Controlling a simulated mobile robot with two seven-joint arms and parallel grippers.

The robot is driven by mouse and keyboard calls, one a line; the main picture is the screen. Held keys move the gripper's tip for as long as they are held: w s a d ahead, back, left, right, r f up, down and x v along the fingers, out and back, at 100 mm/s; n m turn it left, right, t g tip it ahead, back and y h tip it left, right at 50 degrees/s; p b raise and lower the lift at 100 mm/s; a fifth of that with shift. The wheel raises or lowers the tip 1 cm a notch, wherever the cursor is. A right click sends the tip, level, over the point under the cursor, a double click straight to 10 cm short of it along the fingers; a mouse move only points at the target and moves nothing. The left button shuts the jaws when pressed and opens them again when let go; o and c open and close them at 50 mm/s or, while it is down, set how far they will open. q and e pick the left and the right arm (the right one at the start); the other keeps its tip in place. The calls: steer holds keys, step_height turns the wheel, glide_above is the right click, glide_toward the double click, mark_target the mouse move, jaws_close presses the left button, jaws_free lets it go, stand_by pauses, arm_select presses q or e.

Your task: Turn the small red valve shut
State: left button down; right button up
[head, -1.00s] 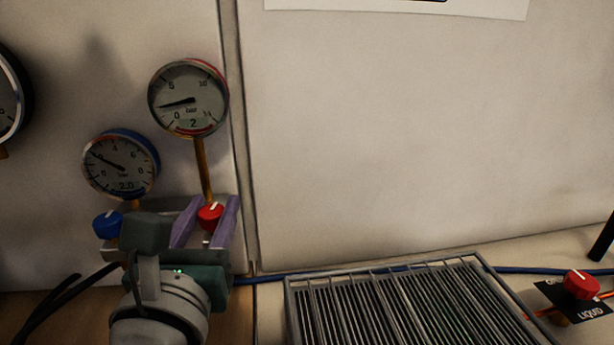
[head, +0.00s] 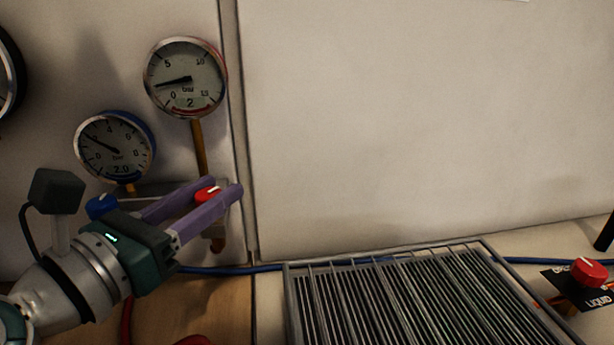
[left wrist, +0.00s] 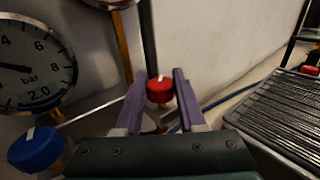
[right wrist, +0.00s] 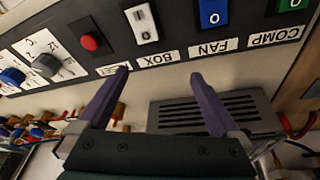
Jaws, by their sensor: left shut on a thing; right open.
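The small red valve (head: 207,194) is a red knob with a white mark, on the manifold below the larger gauge (head: 186,78). My left gripper (head: 226,187) reaches it from the lower left, with one purple finger on each side. It is shut on the knob. In the left wrist view the red valve (left wrist: 160,91) sits between the fingers (left wrist: 160,74). The fingers hide part of the knob and manifold in the head view. My right gripper (right wrist: 159,73) is open and empty, facing a switch panel (right wrist: 170,55).
A blue knob (head: 101,206) sits just left of the gripped valve, under the smaller gauge (head: 115,147). A wire rack (head: 385,300) lies to the right. Another red knob (head: 588,271) stands by a LIQUID label at far right. A blue hose (head: 230,269) runs behind.

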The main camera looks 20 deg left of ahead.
arm_select(q)
steer(key=shift+r, duration=0.1)
steer(key=c, duration=0.5)
jaws_free()
steer(key=shift+s, duration=0.1)
steer(key=s, duration=0.9)
steer(key=shift+s+a, duration=0.35)
steer(key=shift+a, duration=0.1)
